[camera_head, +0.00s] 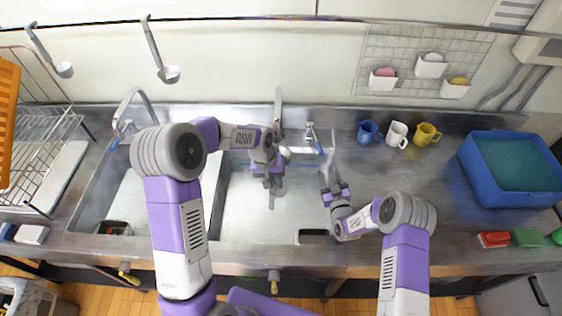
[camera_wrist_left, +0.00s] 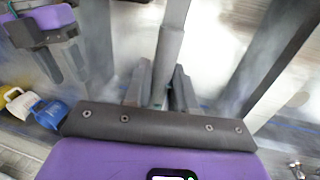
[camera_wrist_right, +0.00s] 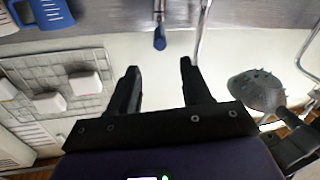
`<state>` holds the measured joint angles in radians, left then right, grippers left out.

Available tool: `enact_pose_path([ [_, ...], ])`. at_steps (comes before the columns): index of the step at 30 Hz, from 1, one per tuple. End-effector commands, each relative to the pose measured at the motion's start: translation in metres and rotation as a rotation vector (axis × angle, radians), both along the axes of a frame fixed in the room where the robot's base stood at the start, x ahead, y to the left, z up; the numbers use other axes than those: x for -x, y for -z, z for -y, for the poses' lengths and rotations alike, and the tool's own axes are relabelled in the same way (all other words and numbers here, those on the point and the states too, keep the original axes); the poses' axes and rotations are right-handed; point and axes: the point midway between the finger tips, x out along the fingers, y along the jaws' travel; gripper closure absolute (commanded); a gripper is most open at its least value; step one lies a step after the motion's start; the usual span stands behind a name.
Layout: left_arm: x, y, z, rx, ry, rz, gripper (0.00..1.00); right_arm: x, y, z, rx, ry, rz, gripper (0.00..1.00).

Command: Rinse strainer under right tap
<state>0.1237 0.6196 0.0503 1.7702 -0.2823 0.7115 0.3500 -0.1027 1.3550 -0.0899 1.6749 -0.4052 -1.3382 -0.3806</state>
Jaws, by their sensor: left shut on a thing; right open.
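The strainer (camera_wrist_right: 257,92) shows in the right wrist view as a grey dome with small bits on it. My left gripper (camera_head: 271,184) is over the right basin; in the left wrist view its fingers are shut on a grey shaft (camera_wrist_left: 168,62), apparently the strainer's handle. In the head view my left arm hides most of the strainer. The right tap (camera_head: 311,132) stands behind the basin; its blue lever (camera_wrist_right: 160,38) is straight ahead of my right gripper in the right wrist view. My right gripper (camera_head: 328,178) is open and empty near the basin's right edge, apart from the lever.
Blue, white and yellow mugs (camera_head: 397,135) stand right of the tap. A blue tub (camera_head: 484,178) is further right, with sponges (camera_head: 494,239) in front. The left basin (camera_head: 95,200) and a dish rack (camera_head: 40,165) lie left. The counter before the mugs is clear.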

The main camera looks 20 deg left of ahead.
Motion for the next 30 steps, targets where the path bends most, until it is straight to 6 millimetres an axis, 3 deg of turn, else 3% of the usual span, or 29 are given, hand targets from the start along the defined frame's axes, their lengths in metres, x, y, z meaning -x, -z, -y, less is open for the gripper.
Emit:
enact_pose_path([
  [8,0.000,0.000,0.000,0.000,0.000,0.001,1.00,-0.008,0.003,-0.004,0.000,0.001,0.002,0.52],
  [30,0.000,0.000,0.000,0.000,0.000,0.001,1.00,-0.093,0.004,-0.050,-0.001,0.000,0.000,0.52],
])
